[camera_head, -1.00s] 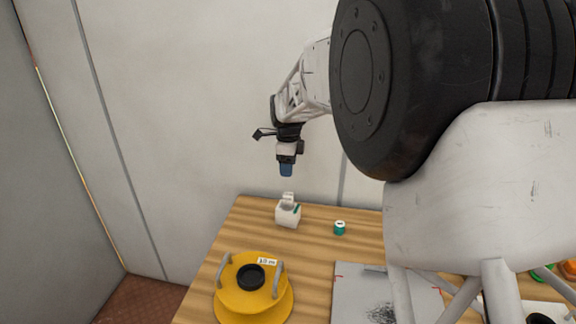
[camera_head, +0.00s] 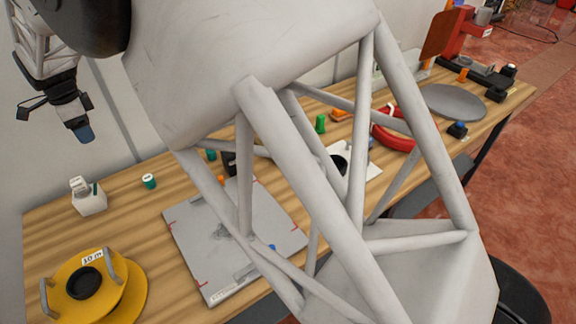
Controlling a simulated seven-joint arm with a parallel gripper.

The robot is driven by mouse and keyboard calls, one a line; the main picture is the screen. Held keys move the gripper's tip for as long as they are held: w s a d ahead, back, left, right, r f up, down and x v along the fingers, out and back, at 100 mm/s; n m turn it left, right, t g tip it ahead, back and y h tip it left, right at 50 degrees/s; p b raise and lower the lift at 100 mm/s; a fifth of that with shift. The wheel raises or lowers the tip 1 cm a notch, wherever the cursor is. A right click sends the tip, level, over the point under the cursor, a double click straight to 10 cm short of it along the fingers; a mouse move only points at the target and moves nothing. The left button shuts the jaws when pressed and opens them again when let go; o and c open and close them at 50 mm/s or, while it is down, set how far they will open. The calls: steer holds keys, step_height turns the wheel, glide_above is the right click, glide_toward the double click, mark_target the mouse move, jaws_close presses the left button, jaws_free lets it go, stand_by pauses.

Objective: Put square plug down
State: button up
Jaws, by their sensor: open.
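My gripper (camera_head: 80,132) hangs at the upper left, above and apart from the table (camera_head: 45,235), pointing down. Its tip is blue; I cannot tell at this size whether that is its fingers or a thing between them. The jaws are open. I cannot pick out the square plug for certain.
A white container (camera_head: 89,200) and a teal cylinder (camera_head: 149,181) stand near the back left. A yellow reel (camera_head: 120,285) is at the front left. A red curved thing (camera_head: 393,133) and a round grey plate (camera_head: 452,101) lie further right. My arm hides the table's middle.

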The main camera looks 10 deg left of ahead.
steer(key=w+d+r+n, duration=0.1)
steer(key=w+d+r, duration=0.25)
steer(key=d, duration=0.75)
steer(key=w+d+r+n, duration=0.1)
steer(key=w+d+r, duration=0.25)
steer(key=d, duration=0.85)
steer(key=w+d+r+n, duration=0.1)
steer(key=w+d+r, duration=0.25)
steer(key=d, duration=0.75)
steer(key=s+d+r+n+t, duration=0.1)
steer(key=s+d, duration=0.1)
steer(key=d, duration=0.8)
steer(key=s+d+r, duration=0.1)
steer(key=s+d, duration=0.1)
steer(key=d, duration=0.8)
steer(key=s+d+f+n, duration=0.2)
steer(key=s+d+f, duration=0.1)
steer(key=s+d, duration=0.7)
steer(key=s+d+f+n+t, duration=0.1)
steer(key=s+d+f+n, duration=0.1)
steer(key=s+d, duration=0.9)
steer(key=d+f, duration=0.1)
steer(key=d, duration=0.3)
steer(key=shift+s+d+f, duration=0.15)
steer(key=shift+s+d, duration=0.1)
steer(key=shift+d, duration=0.15)
